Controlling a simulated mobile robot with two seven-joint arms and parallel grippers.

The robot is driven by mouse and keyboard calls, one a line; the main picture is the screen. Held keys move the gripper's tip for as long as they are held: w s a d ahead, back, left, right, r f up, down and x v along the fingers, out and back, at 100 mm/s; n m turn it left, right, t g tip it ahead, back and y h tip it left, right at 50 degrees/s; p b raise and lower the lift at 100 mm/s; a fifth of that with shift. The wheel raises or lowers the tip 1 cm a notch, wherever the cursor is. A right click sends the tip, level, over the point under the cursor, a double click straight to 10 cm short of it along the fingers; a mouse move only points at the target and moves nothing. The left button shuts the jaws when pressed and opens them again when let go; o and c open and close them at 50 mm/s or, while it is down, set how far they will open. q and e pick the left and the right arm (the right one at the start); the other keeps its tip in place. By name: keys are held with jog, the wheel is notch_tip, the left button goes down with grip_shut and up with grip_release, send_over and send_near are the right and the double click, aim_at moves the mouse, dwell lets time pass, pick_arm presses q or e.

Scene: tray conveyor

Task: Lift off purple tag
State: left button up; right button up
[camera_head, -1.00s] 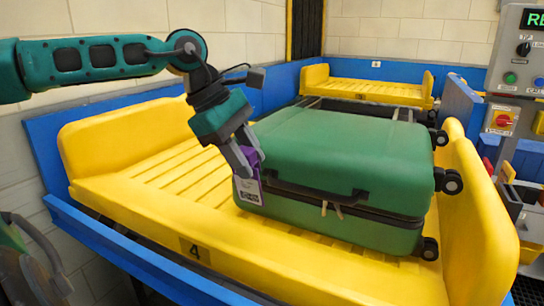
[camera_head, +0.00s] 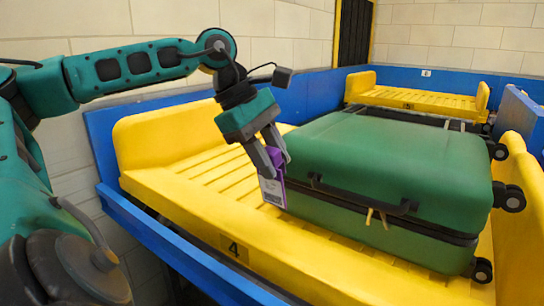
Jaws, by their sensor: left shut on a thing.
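The purple tag (camera_head: 273,180) has a white printed label on its lower part and hangs at the near left corner of the green suitcase. My left gripper (camera_head: 275,162) comes down from above and is shut on the upper part of the tag. I cannot tell whether the tag still touches the suitcase. The green suitcase (camera_head: 385,165) lies flat on the yellow tray (camera_head: 215,190), with its handle facing the front and wheels to the right. My right gripper is not in view.
A blue conveyor rail (camera_head: 170,245) runs along the tray's front edge. Another yellow tray (camera_head: 420,98) stands behind, against the blue side wall (camera_head: 455,78). The left part of the near tray is bare.

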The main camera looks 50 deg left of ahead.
pick_arm(q)
jog(key=shift+r, duration=0.1)
jog(key=shift+r+p, duration=2.75)
jog(key=shift+r, duration=0.4)
